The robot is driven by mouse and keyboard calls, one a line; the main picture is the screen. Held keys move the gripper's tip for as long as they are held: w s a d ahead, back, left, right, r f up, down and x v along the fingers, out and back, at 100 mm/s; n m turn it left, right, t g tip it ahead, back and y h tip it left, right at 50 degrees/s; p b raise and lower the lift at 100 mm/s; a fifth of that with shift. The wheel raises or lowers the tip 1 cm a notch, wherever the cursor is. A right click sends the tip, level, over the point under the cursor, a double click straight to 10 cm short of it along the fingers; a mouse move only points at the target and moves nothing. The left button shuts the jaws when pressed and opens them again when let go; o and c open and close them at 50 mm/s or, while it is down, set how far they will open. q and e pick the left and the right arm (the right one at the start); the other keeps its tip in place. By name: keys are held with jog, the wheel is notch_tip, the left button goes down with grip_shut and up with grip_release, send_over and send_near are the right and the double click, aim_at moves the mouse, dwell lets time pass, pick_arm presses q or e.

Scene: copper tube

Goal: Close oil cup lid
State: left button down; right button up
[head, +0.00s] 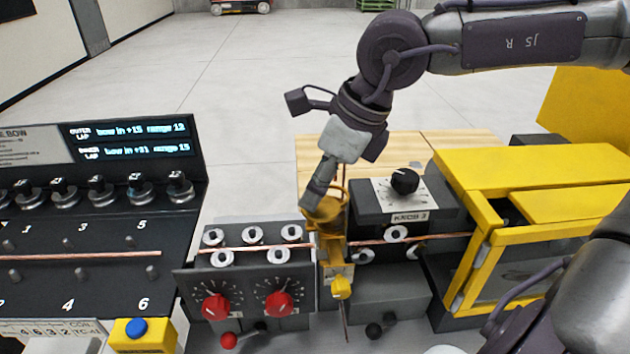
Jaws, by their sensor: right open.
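The brass-yellow oil cup (325,212) stands on top of a narrow yellow upright bracket between two dark machine blocks. My right gripper (318,192) reaches down from above, with its fingers right at the top of the cup. The gripper is open; whether a finger touches the cup or its lid I cannot tell. The lid is not clearly distinguishable, because the fingers cover part of the cup's top. My left gripper is not in view.
A copper tube (420,238) runs through rollers on both sides of the cup. A block with red knobs (278,304) is at left, a black-knob block (370,203) at right. A yellow-framed housing (530,170) stands further right. A control panel (100,220) is at far left.

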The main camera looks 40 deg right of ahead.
jog(key=shift+w+a+f, duration=0.15)
jog(key=shift+f, duration=0.5)
grip_shut()
